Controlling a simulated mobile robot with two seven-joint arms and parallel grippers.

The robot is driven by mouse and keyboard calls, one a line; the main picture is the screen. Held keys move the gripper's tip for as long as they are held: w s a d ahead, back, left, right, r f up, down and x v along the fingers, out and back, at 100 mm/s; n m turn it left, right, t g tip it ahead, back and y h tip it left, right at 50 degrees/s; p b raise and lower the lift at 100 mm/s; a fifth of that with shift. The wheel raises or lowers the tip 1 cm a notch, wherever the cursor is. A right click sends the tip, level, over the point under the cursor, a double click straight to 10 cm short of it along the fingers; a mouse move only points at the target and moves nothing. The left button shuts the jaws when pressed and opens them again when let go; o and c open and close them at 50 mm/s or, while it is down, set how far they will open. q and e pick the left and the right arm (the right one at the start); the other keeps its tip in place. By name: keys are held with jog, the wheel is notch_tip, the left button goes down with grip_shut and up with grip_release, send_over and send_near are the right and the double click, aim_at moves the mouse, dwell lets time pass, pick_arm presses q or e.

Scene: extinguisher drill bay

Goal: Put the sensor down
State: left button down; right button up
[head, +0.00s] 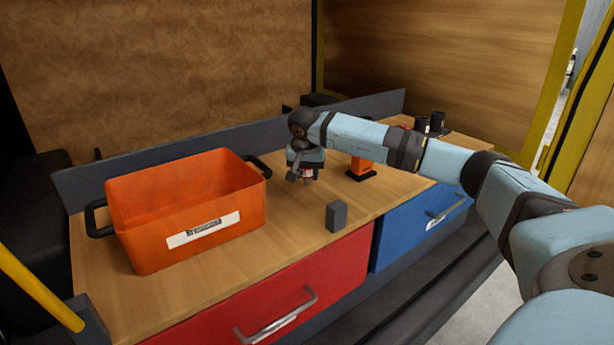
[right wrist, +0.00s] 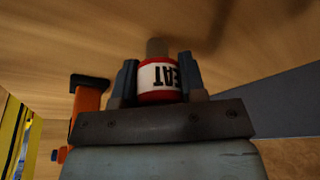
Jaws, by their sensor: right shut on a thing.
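My right gripper (head: 304,174) points down over the middle of the wooden bench top, to the right of the orange bin. In the right wrist view its two fingers (right wrist: 157,85) are shut on the sensor (right wrist: 159,78), a small red and white cylinder with dark letters reading "EAT" and a grey tip. In the head view only a small part of the sensor (head: 307,174) shows below the gripper. I cannot tell whether it touches the bench top. My left gripper is not in view.
An open orange bin (head: 150,245) with a white label stands at left. A grey block (head: 337,216) stands near the front edge. An orange and black device (head: 361,170) is just right of my gripper, with dark cylinders (head: 437,122) beyond. Bare wood (head: 290,225) lies between bin and block.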

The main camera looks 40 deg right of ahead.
pick_arm(q)
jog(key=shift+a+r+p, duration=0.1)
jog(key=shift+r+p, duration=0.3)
jog(key=shift+p, duration=0.55)
pick_arm(e)
notch_tip(320, 180, up, 19)
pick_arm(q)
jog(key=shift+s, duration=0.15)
pick_arm(e)
jog(key=shift+s+f, duration=0.1)
jog(key=shift+f, duration=0.1)
